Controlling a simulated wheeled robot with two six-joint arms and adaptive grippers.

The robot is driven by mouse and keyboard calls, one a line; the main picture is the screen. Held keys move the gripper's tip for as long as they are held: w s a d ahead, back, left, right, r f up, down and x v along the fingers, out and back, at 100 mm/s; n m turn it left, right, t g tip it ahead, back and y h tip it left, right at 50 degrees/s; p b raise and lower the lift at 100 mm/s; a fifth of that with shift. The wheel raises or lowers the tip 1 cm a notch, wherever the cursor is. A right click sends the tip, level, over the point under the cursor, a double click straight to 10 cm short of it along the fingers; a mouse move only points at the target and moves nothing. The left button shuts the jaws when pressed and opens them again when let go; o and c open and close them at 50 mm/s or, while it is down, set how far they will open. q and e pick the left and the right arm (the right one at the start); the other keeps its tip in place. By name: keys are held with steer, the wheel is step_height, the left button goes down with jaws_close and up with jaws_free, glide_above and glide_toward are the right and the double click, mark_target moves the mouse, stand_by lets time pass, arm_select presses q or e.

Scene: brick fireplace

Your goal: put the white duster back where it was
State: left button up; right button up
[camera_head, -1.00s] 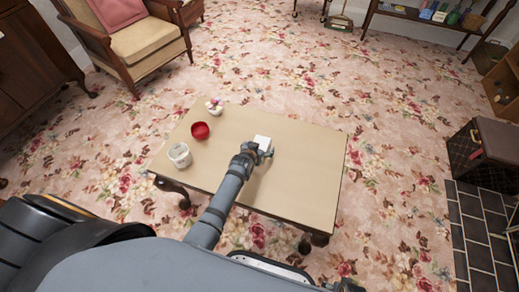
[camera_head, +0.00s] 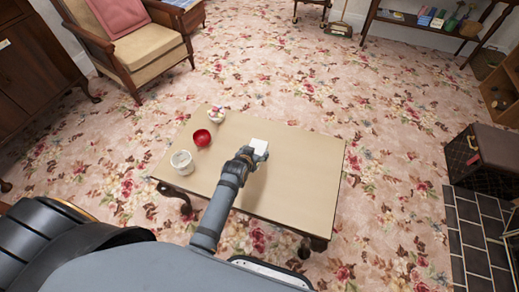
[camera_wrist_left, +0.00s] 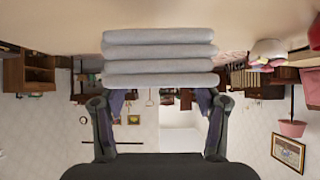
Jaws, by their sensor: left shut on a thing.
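The white duster (camera_head: 259,146) is at the fingertips of my left gripper (camera_head: 250,154), over the middle of the tan table (camera_head: 295,185). In the left wrist view, which is upside down, the duster (camera_wrist_left: 160,58) looks like several pale, rounded ribs side by side. The fingers of my left gripper (camera_wrist_left: 160,103) are shut on it, one at each side. Whether the duster touches the tabletop I cannot tell. My right gripper is not in view.
A red bowl (camera_head: 201,138), a white jar (camera_head: 182,162) and a small cup with pink on it (camera_head: 216,115) stand on the table's left part. The right part is clear. An armchair (camera_head: 135,55) is at the back left, a dark trunk (camera_head: 485,160) at the right.

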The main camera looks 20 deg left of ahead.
arm_select(q)
steer(key=s+f+p+v, duration=0.1)
steer(key=p+v, duration=0.1)
steer(key=v, duration=0.9)
steer(key=shift+s+a, duration=0.2)
steer(key=shift+a, duration=0.15)
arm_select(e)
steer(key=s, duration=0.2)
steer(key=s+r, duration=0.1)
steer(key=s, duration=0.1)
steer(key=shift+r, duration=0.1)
